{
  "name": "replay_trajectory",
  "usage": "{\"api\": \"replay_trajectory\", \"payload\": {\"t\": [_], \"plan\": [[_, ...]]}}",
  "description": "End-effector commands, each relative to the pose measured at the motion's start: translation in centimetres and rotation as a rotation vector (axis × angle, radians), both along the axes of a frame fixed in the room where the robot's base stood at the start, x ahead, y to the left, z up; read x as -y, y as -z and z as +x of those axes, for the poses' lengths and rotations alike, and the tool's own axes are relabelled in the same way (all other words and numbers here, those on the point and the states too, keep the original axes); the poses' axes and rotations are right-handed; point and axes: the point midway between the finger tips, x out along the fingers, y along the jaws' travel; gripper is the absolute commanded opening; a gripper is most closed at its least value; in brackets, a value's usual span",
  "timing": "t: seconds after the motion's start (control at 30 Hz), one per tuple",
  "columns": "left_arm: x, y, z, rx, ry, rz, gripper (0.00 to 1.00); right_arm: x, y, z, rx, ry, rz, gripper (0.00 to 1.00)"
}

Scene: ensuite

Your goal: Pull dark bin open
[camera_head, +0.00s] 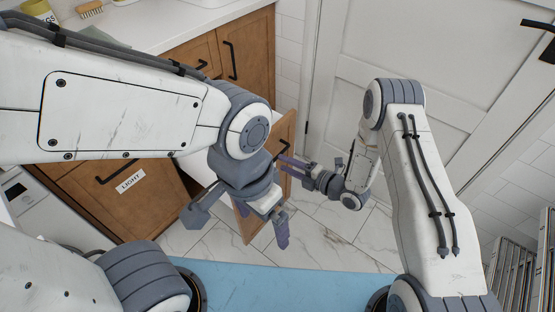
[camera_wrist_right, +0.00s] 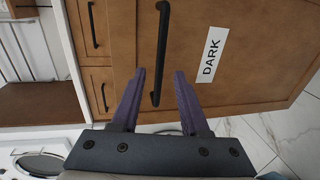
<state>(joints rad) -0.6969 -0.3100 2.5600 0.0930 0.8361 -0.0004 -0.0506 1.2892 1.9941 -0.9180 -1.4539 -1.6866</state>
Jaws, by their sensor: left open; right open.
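The dark bin's brown front (camera_wrist_right: 255,60) carries a white DARK label (camera_wrist_right: 212,54) and a long black handle (camera_wrist_right: 162,40) in the right wrist view. My right gripper (camera_wrist_right: 159,72) is open, its purple fingers on either side of the handle's lower end in that picture; contact is not clear. In the head view my right gripper (camera_head: 281,163) points left at the handle (camera_head: 282,148) on the brown front (camera_head: 258,222). My left gripper (camera_head: 262,224) is open and empty, in front of that panel and hiding part of it.
A brown front with a LIGHT label (camera_head: 130,181) is at the left. Wooden cabinets and a pale counter (camera_head: 165,22) stand behind. A white door (camera_head: 385,50) closes the back. Marble floor (camera_head: 320,245) is clear between the arms. A rack (camera_head: 512,265) stands at right.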

Motion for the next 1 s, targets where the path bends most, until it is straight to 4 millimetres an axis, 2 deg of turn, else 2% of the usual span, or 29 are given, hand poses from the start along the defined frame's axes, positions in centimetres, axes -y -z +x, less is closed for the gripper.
{"api": "replay_trajectory", "payload": {"t": [0.1,0.3,0.47,1.0], "plan": [[0.0,-0.3,0.0,0.0,0.0,0.0,1.0,2.1,-0.5,-1.2,-0.004,0.006,0.0,0.45],[0.0,-0.4,0.0,0.0,0.0,0.0,1.0,4.1,-1.0,-2.6,0.0,0.002,0.0,0.45],[0.0,-0.4,0.0,0.0,0.0,0.0,1.0,4.5,-1.1,-3.0,0.001,0.001,0.001,0.45],[0.0,-0.4,0.0,0.0,0.0,0.0,1.0,4.2,-1.3,-2.7,-0.017,0.0,-0.017,0.45]]}}
